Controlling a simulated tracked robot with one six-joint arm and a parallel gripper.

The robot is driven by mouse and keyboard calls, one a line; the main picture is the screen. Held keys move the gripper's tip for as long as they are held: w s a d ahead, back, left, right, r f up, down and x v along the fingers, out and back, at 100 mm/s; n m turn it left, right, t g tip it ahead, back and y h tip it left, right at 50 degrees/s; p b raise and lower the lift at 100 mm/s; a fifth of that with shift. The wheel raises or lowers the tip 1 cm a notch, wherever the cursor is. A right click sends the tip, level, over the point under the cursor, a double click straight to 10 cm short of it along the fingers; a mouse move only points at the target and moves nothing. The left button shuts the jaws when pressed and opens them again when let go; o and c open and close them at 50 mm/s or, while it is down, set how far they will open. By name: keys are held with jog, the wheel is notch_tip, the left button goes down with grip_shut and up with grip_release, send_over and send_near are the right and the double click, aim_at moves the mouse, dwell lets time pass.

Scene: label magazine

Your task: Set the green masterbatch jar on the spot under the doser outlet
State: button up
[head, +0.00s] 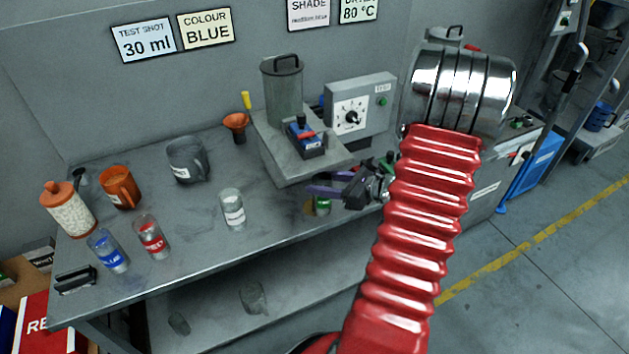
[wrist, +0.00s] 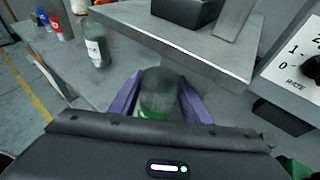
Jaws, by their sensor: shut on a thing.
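The green masterbatch jar (wrist: 158,92), clear with a green label, stands between the purple fingers of my gripper (wrist: 160,100) in the wrist view. My gripper is shut on it. In the head view the jar (head: 322,205) shows only partly below the purple fingers (head: 322,187), close to the front edge of the doser. It looks about upright; I cannot tell whether it touches the bench. The doser (head: 285,157) is a grey stand with a hopper. Its outlet is hidden. A small tan patch (head: 308,208) shows just left of the jar.
A clear jar with a white label (head: 232,210) stands left of the doser on the bench (head: 195,220). Red (head: 151,238) and blue (head: 107,252) jars, an orange jug (head: 121,188) and a grey jug (head: 187,160) stand farther left. The control box (head: 360,105) is behind my gripper.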

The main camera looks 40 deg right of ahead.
jog(key=shift+w+a, duration=0.2)
jog(key=shift+w, duration=0.4)
jog(key=shift+w+a, duration=0.2)
jog(key=shift+w, duration=0.4)
jog(key=shift+w+f, duration=0.15)
jog(key=shift+f, duration=0.15)
jog(key=o, duration=1.5)
jog(key=v, duration=1.2)
